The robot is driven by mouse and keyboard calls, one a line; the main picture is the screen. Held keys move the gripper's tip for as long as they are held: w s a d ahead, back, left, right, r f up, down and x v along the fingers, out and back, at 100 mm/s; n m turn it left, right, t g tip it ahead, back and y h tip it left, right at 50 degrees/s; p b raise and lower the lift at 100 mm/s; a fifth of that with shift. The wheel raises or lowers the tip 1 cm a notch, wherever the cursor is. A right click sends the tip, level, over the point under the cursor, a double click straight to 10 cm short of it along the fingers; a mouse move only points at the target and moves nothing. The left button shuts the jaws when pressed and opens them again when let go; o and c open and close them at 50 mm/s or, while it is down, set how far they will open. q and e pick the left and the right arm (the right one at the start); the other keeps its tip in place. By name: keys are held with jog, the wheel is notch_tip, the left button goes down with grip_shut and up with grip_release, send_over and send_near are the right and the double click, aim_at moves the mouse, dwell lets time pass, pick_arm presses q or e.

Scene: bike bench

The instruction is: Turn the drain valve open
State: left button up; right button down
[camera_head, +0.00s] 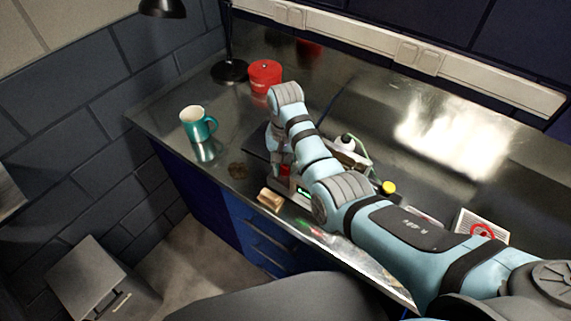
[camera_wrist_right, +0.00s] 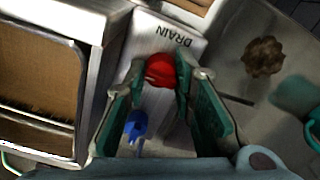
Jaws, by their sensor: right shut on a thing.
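The drain valve shows as a round red knob (camera_wrist_right: 160,70) in the right wrist view, on a pale panel marked "DRAIN" (camera_wrist_right: 168,36). My right gripper (camera_wrist_right: 163,78) has its two green fingers on either side of the red knob and is shut on it. In the head view my right arm reaches across the bench, and a bit of red (camera_head: 285,170) shows at the gripper. The arm hides part of the device there. A blue knob or lever (camera_wrist_right: 136,124) lies between the fingers, nearer the wrist. My left gripper is not in view.
The metal bench (camera_head: 440,130) holds a teal mug (camera_head: 197,127), a red round container (camera_head: 265,74) and a black lamp (camera_head: 229,70). A brown lump (camera_wrist_right: 263,57) lies beside the device. A boxy unit (camera_wrist_right: 50,75) stands close left of the gripper. The back right of the bench is clear.

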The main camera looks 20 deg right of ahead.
dwell(0.3)
jog(key=c, duration=1.3)
grip_release()
jog(key=shift+c, duration=0.2)
